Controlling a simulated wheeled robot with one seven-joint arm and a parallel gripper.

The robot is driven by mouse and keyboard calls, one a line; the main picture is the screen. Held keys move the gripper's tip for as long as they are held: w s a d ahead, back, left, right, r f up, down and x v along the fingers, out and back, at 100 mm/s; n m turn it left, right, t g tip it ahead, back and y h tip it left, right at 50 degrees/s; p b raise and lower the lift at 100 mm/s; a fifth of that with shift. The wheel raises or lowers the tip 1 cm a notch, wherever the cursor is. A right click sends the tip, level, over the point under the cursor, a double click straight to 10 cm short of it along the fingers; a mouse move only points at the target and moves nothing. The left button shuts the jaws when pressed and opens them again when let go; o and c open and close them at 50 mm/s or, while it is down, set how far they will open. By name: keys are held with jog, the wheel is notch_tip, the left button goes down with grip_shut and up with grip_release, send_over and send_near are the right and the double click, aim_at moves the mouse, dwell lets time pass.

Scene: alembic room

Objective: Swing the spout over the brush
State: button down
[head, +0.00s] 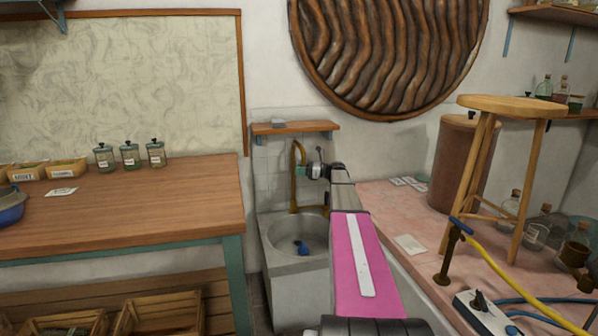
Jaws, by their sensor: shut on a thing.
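A brass spout (293,182) rises in a tall curve above the stone sink (277,254). A small blue brush (302,248) lies in the basin, below and slightly right of the spout. My gripper (303,171) is at the right side of the spout's upper part and is shut on it. The fingertips are small in the picture, and my wrist and arm hide what lies behind them. My arm also covers the right part of the sink.
A wooden shelf (295,127) hangs just above the spout. A wooden table (120,208) with jars stands left. A pink counter (425,225) on the right holds a wooden stool (510,107), a brown canister (456,170), bottles and a yellow hose (510,270).

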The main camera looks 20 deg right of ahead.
jog(key=shift+s+a, duration=0.1)
jog(key=shift+s, duration=0.55)
jog(key=c, duration=0.9)
grip_release()
jog(key=shift+o, duration=0.5)
jog(key=shift+w, duration=0.1)
jog(key=shift+r, duration=0.1)
jog(key=shift+w, duration=0.1)
jog(key=v, duration=1.1)
